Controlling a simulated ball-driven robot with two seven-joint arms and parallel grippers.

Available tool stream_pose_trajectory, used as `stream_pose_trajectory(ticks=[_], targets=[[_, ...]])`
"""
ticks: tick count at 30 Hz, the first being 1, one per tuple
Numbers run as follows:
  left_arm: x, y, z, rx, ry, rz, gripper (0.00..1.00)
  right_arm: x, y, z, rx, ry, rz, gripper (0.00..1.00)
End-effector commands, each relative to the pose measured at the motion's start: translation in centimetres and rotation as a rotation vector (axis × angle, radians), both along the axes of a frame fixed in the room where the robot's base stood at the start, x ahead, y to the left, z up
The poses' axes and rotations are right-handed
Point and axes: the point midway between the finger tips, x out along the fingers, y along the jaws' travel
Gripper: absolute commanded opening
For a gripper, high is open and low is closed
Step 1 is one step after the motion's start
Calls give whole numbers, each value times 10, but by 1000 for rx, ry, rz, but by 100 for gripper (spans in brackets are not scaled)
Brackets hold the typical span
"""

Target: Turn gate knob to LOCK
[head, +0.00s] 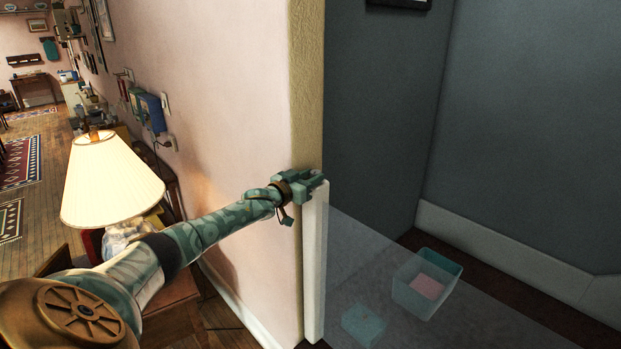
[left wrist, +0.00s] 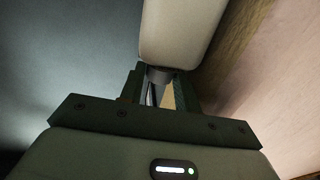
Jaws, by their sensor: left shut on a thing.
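The white gate post (head: 314,265) stands upright against the wall corner, with a see-through grey mesh panel (head: 385,285) running from it to the right. My left gripper (head: 312,180) is at the top of this post, its jaws shut on the gate knob. In the left wrist view the pale post end (left wrist: 182,35) shows with the dark knob (left wrist: 159,74) at its end, between the fingers of my gripper (left wrist: 160,92). The knob is hidden by the gripper in the head view, and its markings and setting cannot be read. My right gripper is not in view.
A lit lamp (head: 110,182) stands on a wooden side table (head: 172,305) close beside my left arm. The wall corner (head: 308,90) is right at the gripper. Behind the mesh are a teal open bin (head: 427,272) and a small teal box (head: 363,325) on dark floor.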

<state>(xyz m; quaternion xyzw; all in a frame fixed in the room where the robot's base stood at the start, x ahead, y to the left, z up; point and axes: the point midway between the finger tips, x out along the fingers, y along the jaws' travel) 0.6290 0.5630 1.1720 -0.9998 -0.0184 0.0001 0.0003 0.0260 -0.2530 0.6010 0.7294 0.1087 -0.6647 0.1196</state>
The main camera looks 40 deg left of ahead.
Motion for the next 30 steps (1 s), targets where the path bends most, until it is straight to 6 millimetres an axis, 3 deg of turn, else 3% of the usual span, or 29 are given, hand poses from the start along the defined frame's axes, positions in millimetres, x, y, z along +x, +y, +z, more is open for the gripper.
stream_pose_trajectory(ticks=[10,11,12,13,30], targets=[[0,1,1,-1,-2,-1,10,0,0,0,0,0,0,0],[0,1,1,-1,-2,0,38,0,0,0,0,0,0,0],[0,1,1,-1,-2,0,49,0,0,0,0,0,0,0],[0,1,1,0,-2,0,54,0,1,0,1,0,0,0],[-1,4,3,3,-3,5,54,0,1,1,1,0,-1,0]])
